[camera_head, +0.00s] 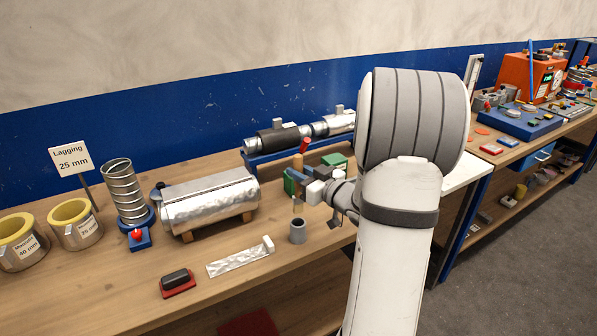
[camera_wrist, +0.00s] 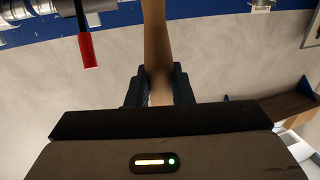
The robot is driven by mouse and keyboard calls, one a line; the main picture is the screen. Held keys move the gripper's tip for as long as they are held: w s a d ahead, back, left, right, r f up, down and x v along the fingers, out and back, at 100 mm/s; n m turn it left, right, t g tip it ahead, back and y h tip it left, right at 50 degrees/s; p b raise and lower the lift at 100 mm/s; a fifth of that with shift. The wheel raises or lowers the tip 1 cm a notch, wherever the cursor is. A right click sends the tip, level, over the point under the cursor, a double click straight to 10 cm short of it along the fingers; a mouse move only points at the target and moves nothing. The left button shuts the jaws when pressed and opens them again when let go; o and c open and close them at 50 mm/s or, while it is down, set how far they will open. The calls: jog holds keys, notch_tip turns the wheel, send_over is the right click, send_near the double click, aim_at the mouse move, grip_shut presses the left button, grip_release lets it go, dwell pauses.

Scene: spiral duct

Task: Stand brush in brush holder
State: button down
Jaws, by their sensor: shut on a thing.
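My gripper (camera_head: 300,181) is at the end of my arm, above the workbench. It is shut on the brush, whose brown handle (camera_wrist: 156,42) rises between the dark fingers in the wrist view. In the head view a pale lower part of the brush (camera_head: 298,207) shows under the fingers, roughly upright. The brush holder (camera_head: 298,232), a small grey open cup, stands on the bench just below it in the picture. I cannot tell whether the brush tip is over the opening or has entered it. The fingers hide the middle of the brush.
A silver-clad cylinder (camera_head: 210,200) lies left of the gripper. A metal strip (camera_head: 240,262) and a red-based dark block (camera_head: 177,282) lie in front. Pipework (camera_head: 278,139) is behind; a red lever (camera_wrist: 87,48) shows there in the wrist view. The bench front is mostly clear.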

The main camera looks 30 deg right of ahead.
aim_at(300, 202)
jog(key=shift+f+b, duration=0.8)
jog(key=shift+f, duration=0.5)
jog(key=shift+b, duration=0.4)
dwell(0.7)
jog(key=shift+f+b, duration=3.2)
jog(key=shift+f, duration=0.35)
jog(key=c, duration=1.2)
grip_release()
jog(key=v, duration=0.7)
jog(key=shift+s+b, duration=0.4)
jog(key=shift+d+r, duration=0.1)
jog(key=shift+d, duration=0.05)
